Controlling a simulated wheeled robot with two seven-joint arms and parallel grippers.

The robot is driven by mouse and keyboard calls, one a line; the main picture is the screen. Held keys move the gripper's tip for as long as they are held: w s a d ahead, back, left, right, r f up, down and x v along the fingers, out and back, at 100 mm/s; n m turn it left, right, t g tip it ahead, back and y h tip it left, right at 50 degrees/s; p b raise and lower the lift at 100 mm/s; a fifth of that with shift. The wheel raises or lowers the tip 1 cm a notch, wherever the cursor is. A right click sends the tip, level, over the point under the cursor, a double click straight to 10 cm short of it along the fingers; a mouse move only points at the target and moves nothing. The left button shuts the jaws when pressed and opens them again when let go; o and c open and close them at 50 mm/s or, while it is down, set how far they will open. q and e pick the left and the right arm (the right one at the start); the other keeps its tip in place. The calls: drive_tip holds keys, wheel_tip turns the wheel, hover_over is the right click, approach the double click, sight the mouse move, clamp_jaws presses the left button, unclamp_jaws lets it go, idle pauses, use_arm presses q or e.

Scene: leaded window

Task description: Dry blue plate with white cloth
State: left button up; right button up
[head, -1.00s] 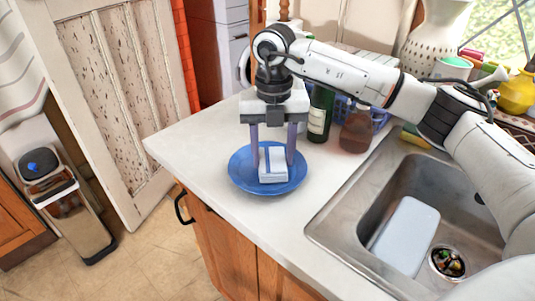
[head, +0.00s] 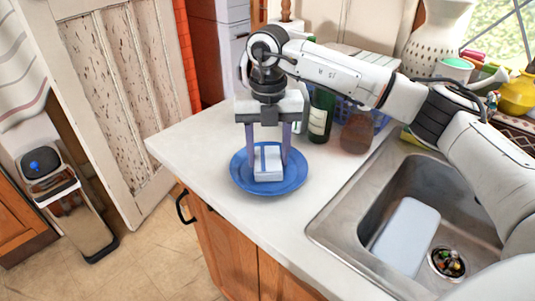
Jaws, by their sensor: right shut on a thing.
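The blue plate (head: 290,179) lies flat on the white counter near its left end. The white cloth (head: 268,165) is a small folded block on the plate, around its middle. My right gripper (head: 268,160) points straight down over the plate, its two fingers on either side of the cloth and shut on it. The cloth appears to touch the plate. My left gripper is not in view.
A metal sink (head: 330,222) with a pale board (head: 407,236) in it is to the right. A green bottle (head: 320,114) and a brown bottle (head: 357,132) stand close behind the plate. Bare counter (head: 200,145) lies to the left.

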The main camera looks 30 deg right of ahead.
drive_tip(key=shift+w, duration=0.15)
drive_tip(key=shift+s+a, duration=0.15)
drive_tip(key=shift+s, duration=0.4)
drive_tip(key=shift+s+a, duration=0.15)
drive_tip(key=shift+s, duration=0.35)
drive_tip(key=shift+w+d, duration=0.2)
drive_tip(key=shift+w, duration=0.35)
drive_tip(key=shift+w+d, duration=0.15)
drive_tip(key=shift+w, duration=0.35)
drive_tip(key=shift+s+a, duration=0.2)
drive_tip(key=shift+s, duration=0.35)
drive_tip(key=shift+s+a, duration=0.15)
drive_tip(key=shift+s, duration=0.35)
drive_tip(key=shift+w+d, duration=0.15)
drive_tip(key=shift+w, duration=0.4)
